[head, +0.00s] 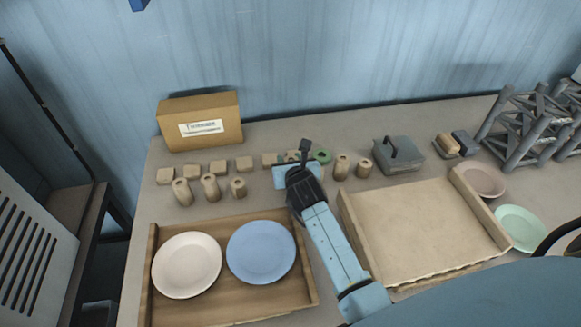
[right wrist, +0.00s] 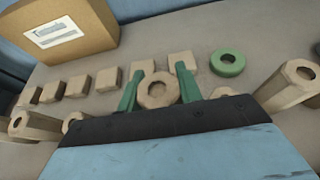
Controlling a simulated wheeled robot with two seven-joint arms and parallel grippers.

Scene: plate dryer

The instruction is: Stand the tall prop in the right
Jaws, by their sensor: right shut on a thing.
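My right gripper (head: 303,163) is over the row of wooden pieces at the middle of the table. In the right wrist view its green fingers (right wrist: 158,86) are shut on a wooden prop (right wrist: 157,92) with a round hole in its top. The prop's lower part is hidden, so I cannot tell whether it touches the table. Other hollow props stand left (head: 210,187) and right (head: 364,168) of the gripper. The right tray (head: 420,230) is light wood and empty. The left tray (head: 230,306) holds a cream plate (head: 187,265) and a blue plate (head: 261,252). My left gripper is not in view.
Small wooden blocks (head: 219,167) line the back before a cardboard box (head: 200,121). A green ring (head: 321,155) lies by the gripper. A grey handled block (head: 398,154), a brush-like piece (head: 447,145) and grey racks (head: 527,125) stand right. Pink (head: 482,181) and green (head: 520,228) plates lie beyond the right tray.

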